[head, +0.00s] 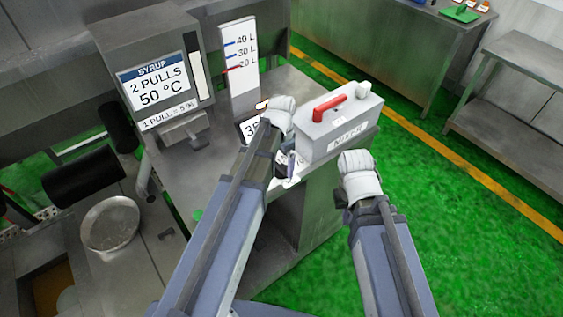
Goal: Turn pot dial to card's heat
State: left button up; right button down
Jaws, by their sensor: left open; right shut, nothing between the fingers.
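The card (157,85) is a screen on a grey steel cabinet at the upper left. It reads "SYRUP, 2 PULLS, 50 °C", with a strip "1 PULL = 5 %" below. A small white plate (249,129) starting with "3" stands on the steel counter, partly covered by my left arm. My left gripper (271,103) is open in front of this plate, with a small orange-yellow piece showing at its tip. The dial itself cannot be made out; my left gripper and arm may hide it. My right gripper (357,160) is shut and empty, right of the counter.
A grey box (342,128) labelled "MIXER" with a red lever (330,107) stands between my grippers. A white level gauge (240,68) marked in litres stands behind the plate. A round metal pan (110,223) is at left. Green floor is free at right.

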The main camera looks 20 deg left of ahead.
aim_at(282, 165)
pick_arm(q)
jog(key=shift+r, duration=0.1)
notch_tip(282, 165, up, 8)
jog(key=p, duration=0.7)
jog(key=shift+p, duration=0.4)
jog(key=shift+f, duration=0.2)
jog(key=s+d+f+n+b, duration=0.1)
jog(key=s+d+n, duration=0.1)
jog(key=s+d, duration=0.3)
jog(key=s+d+f+n+y+b, duration=0.1)
jog(key=s+d+b, duration=0.1)
jog(key=s+d, duration=0.3)
jog(key=s, duration=0.4)
jog(key=shift+s+d+f+n, duration=0.25)
jog(key=shift+s+f+n, duration=0.1)
jog(key=shift+n, duration=0.05)
